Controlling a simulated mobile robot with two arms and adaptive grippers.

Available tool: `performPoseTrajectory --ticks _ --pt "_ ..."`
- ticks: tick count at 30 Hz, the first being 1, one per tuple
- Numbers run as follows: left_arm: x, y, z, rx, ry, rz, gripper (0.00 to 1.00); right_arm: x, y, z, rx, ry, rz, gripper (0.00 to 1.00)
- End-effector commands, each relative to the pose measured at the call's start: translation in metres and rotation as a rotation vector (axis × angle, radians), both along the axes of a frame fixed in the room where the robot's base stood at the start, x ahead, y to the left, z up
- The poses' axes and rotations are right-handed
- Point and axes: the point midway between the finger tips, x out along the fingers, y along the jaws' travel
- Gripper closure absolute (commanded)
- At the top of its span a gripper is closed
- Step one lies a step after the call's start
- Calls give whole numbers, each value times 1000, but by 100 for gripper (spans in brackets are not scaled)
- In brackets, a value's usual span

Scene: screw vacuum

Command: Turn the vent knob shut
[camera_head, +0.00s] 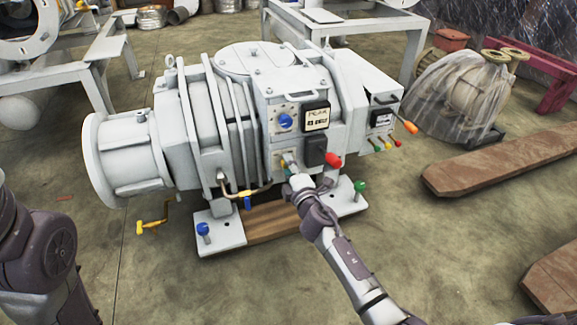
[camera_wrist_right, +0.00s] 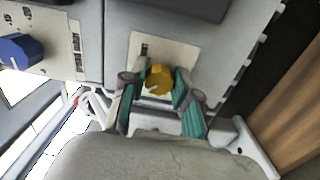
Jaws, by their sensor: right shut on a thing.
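A yellow knob (camera_wrist_right: 158,79) sits on a pale plate (camera_wrist_right: 190,58) low on the front of the grey vacuum pump (camera_head: 225,110). I take it for the vent knob, but its label is not readable. My right gripper (camera_wrist_right: 158,84) is shut on this knob, with one teal-padded finger on each side. In the head view my right gripper (camera_head: 288,165) reaches the lower plate and hides most of the knob. A blue knob (camera_head: 285,121) is on the plate above; it also shows in the wrist view (camera_wrist_right: 20,50). My left gripper is not in view.
A dark box (camera_head: 314,151) and a red knob (camera_head: 333,160) are close right of my right gripper. A yellow-handled valve (camera_head: 244,194) is at its left. The pump stands on a base with wood (camera_head: 272,219). A wooden beam (camera_head: 505,160) lies at right.

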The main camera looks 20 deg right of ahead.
Motion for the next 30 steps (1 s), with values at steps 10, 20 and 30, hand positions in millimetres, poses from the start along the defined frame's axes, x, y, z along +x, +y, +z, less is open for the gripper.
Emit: performPoseTrajectory --ticks 10,20,30 --pt "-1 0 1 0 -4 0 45 -1 1 -1 -70 0 2 100" --pt "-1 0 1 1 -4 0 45 -1 1 -1 -74 -1 3 100" --pt "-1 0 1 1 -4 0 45 0 1 -1 -72 -1 1 45"
